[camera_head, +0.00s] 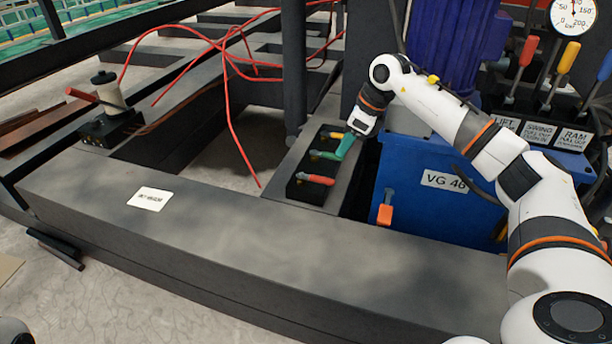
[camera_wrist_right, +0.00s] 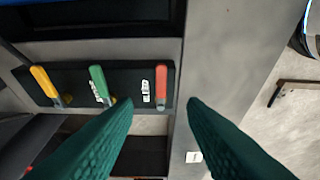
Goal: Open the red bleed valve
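The red valve handle (camera_head: 316,180) is the nearest of three on a black block (camera_head: 307,192) on the steel frame, with a green handle (camera_head: 322,155) and a yellow one (camera_head: 331,135) behind it. My right gripper (camera_head: 342,150), with green fingers, is above the block's right side in the head view. In the right wrist view, the fingertips (camera_wrist_right: 161,103) are apart with nothing between them. There the red handle (camera_wrist_right: 161,82) shows just beyond the gap, and the green handle (camera_wrist_right: 98,82) is left of it. The left gripper is not in view.
A blue tank (camera_head: 430,195) marked VG 46 stands right of the block, with an orange lever (camera_head: 385,213) on it. Tall levers (camera_head: 525,55) and a gauge (camera_head: 573,17) are at the right. Red hoses (camera_head: 232,110) hang behind. The front beam (camera_head: 240,235) is mostly clear.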

